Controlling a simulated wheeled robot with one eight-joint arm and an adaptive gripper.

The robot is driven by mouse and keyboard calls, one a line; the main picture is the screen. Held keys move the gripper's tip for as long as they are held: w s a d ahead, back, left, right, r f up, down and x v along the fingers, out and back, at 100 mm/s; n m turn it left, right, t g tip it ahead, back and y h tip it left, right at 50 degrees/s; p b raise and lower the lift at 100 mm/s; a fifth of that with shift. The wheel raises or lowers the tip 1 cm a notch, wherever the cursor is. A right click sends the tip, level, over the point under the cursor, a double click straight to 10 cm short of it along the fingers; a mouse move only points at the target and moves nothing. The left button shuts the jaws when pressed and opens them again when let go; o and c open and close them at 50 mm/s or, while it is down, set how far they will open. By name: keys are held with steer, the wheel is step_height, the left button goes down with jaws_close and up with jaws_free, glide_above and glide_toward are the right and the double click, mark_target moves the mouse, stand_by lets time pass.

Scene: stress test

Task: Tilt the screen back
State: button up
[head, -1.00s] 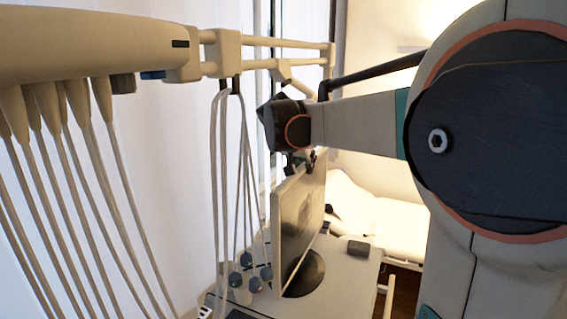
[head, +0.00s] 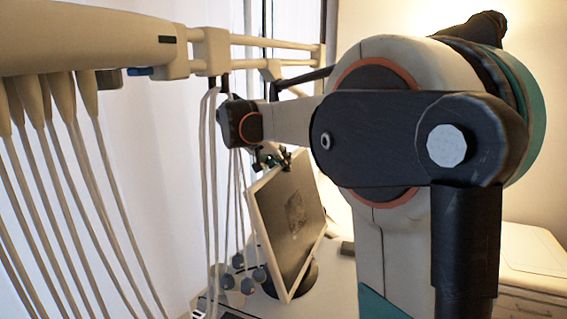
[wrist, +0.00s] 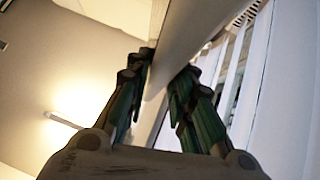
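The screen (head: 287,222) is a flat monitor with a pale frame and dark face, on a dark round base (head: 303,280) on a white surface. It leans back, its top toward the left and its face turned up to the right. My gripper (head: 272,158) is at the screen's top edge, small and partly hidden in the head view. In the wrist view, the green-and-dark fingers of my gripper (wrist: 160,73) straddle the pale screen edge (wrist: 188,32), one on each side, and appear closed on it. The exact contact of the right finger is hard to see.
A pale overhead arm (head: 85,43) with several hanging hoses (head: 80,150) fills the left. Looped cords (head: 212,190) hang close to the screen's left side. My arm covers much of the right half.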

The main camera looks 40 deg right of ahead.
steer(key=o, duration=0.4)
steer(key=shift+w+a+f, duration=0.15)
steer(key=shift+a, duration=0.05)
steer(key=shift+w, duration=0.25)
steer(key=shift+s, duration=0.25)
steer(key=shift+a+r, duration=0.15)
steer(key=shift+r, duration=0.05)
steer(key=s+a, duration=0.1)
steer(key=a, duration=0.3)
steer(key=s+a, duration=0.1)
steer(key=a, duration=0.3)
steer(key=s+a, duration=0.2)
steer(key=a, duration=0.1)
steer(key=shift+a+r, duration=0.2)
steer(key=shift+a, duration=0.2)
steer(key=shift+s, duration=0.1)
